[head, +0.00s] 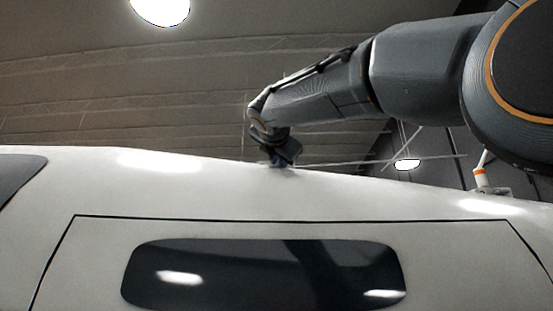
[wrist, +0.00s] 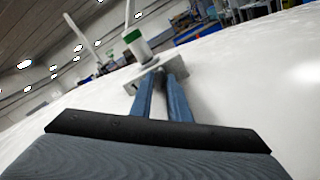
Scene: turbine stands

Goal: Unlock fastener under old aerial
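In the wrist view, a white aerial base with a green band (wrist: 137,45) stands on a light grey plate (wrist: 145,78) on the white curved roof. My gripper (wrist: 164,73) has two blue fingers reaching to the near right part of this plate. A narrow gap shows between the fingers, but what lies between the tips is hidden. I cannot make out the fastener. In the head view, my gripper (head: 277,163) points down at the roof's top edge, and its tips are partly hidden behind the edge.
Another aerial with an orange band (head: 480,178) stands on the roof at the right in the head view. The white roof (head: 215,190) curves down to a dark window (head: 230,275). Blue shelving or equipment (wrist: 190,30) is far behind in the wrist view.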

